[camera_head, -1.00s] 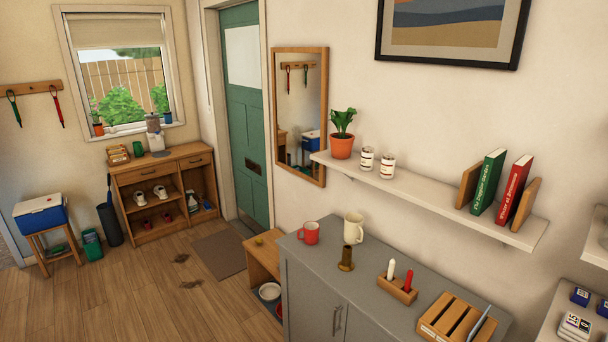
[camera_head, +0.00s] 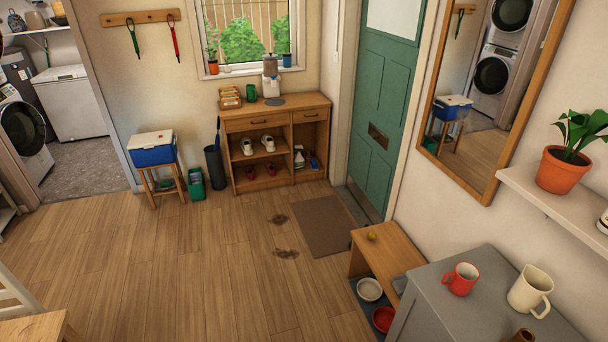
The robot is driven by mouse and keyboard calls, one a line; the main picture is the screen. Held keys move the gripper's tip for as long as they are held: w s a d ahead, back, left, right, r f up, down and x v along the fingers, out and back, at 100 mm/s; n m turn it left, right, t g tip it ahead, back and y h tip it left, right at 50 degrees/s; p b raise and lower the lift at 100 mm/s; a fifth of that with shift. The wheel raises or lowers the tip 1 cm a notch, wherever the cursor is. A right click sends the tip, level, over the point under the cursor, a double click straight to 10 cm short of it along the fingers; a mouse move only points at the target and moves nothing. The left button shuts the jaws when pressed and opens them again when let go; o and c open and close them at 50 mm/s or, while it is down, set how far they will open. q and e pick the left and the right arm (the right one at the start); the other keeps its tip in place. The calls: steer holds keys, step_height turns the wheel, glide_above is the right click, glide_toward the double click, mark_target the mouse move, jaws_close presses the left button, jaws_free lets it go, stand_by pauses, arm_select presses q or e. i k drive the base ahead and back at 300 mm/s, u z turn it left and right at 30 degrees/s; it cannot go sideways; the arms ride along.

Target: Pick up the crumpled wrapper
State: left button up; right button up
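I cannot make out a crumpled wrapper for certain. Neither of my grippers is in view.
Dark smudges (camera_head: 286,253) mark the open wooden floor (camera_head: 190,270), beside a brown doormat (camera_head: 323,226). Bowls (camera_head: 369,289) sit at the bench. The grey cabinet (camera_head: 480,290) holds a red mug (camera_head: 460,279) and cream mug (camera_head: 530,289). A table corner (camera_head: 35,329) shows lower left.

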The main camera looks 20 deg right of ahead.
mark_target(371, 236)
steer(key=z, duration=0.05)
steer(key=i, duration=1.95)
steer(key=z, duration=0.8)
steer(key=i, duration=1.1)
steer(key=z, duration=0.55)
